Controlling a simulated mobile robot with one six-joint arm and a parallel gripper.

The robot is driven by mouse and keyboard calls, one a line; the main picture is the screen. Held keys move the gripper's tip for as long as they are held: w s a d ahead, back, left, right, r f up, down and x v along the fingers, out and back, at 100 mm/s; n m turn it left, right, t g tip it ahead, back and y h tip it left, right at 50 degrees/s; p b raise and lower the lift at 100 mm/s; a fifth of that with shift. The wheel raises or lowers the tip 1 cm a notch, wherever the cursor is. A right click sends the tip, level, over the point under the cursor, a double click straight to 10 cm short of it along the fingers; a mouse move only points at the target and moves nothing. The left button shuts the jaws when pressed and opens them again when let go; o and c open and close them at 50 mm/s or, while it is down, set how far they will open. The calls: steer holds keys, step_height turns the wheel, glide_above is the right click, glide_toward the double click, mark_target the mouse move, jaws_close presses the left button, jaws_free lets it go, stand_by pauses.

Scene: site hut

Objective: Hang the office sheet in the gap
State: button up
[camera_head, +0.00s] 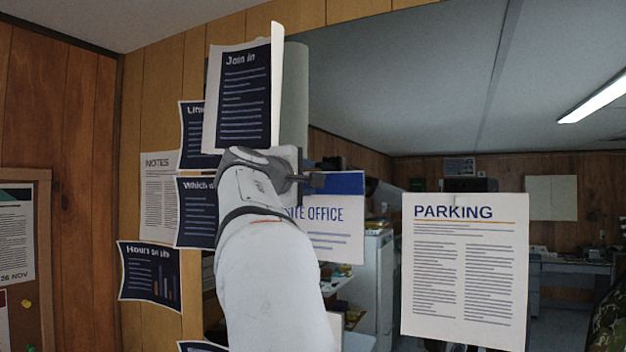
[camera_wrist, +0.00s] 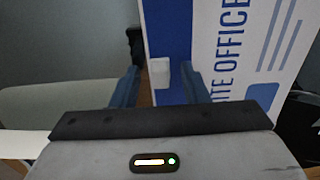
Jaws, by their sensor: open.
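The office sheet (camera_head: 338,232), white with a blue top band and "OFFICE" in blue print, hangs upright just right of my arm in the head view. My arm hides its left part. In the wrist view the office sheet (camera_wrist: 228,50) appears turned sideways, with a small pale tab (camera_wrist: 159,73) at its blue edge. My gripper (camera_wrist: 160,86) is open, with one finger on each side of the tab. In the head view my gripper (camera_head: 312,181) is at the sheet's blue top band. I cannot tell whether the fingers touch the tab, or which space is the gap.
The parking sheet (camera_head: 464,270) hangs to the right, with open space between it and the office sheet. A "Join in" sheet (camera_head: 245,95), a notes sheet (camera_head: 158,200) and an hours sheet (camera_head: 150,272) are on the left. A corkboard (camera_head: 42,215) is at far left.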

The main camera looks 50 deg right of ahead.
steer(key=b+v, duration=0.3)
steer(key=v, duration=0.5)
